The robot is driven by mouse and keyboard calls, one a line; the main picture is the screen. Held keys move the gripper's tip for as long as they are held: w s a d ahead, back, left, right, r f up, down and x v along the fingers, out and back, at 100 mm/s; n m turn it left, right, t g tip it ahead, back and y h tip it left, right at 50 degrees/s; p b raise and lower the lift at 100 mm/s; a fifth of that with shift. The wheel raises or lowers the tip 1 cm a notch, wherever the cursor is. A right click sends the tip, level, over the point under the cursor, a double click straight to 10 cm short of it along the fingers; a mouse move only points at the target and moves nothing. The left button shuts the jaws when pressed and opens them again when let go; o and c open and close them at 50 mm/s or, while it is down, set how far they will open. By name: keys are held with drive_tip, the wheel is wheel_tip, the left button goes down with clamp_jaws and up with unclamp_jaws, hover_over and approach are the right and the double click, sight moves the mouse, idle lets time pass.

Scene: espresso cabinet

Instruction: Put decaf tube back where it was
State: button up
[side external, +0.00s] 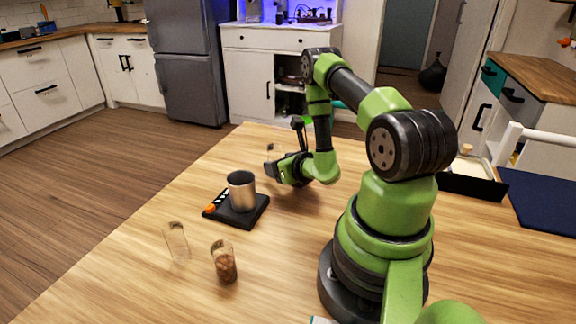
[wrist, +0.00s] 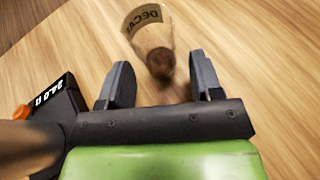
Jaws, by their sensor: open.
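The decaf tube (wrist: 146,22) is a clear glass with a "DECAF" label and dark contents at its narrow end. In the wrist view it is just ahead of my gripper (wrist: 160,72), its narrow end in line with the gap between the fingertips and apart from both. My gripper is open and empty. In the side view my gripper (side external: 270,165) is low over the table, beyond the scale; a faint upright shape at its tips is too small to identify surely.
A black scale (side external: 250,214) with a metal cup (side external: 241,191) on it stands nearby; the scale (wrist: 60,100) is also close on the left in the wrist view. A clear, seemingly empty tube (side external: 177,240) and a brown-filled tube (side external: 224,264) stand in front. The table's left side is clear.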

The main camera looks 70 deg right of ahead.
drive_tip(key=v, duration=0.4)
drive_tip(key=shift+s+a+r, duration=0.15)
drive_tip(key=w+a+r+n+t+y, duration=0.2)
drive_tip(key=w+a+r+n+y, duration=0.2)
drive_tip(key=a+r+n+y, duration=0.3)
drive_tip(key=w+a+r+n+t+y, duration=0.2)
drive_tip(key=w+a+r+n+y, duration=0.3)
drive_tip(key=r, duration=0.3)
drive_tip(key=s+a+r+n+g+y, duration=0.35)
drive_tip(key=s+a+n+g, duration=0.25)
drive_tip(key=a+n, duration=0.25)
drive_tip(key=s+a+r+n+g+y, duration=0.2)
drive_tip(key=s+a+r+n+g, duration=0.4)
drive_tip(key=a+n, duration=0.25)
drive_tip(key=s+d+r+n+t+h, duration=0.3)
drive_tip(key=s+d+n+h, duration=0.2)
drive_tip(key=n+h, duration=0.4)
drive_tip(key=shift+t, duration=0.3)
drive_tip(key=shift+d, duration=0.1)
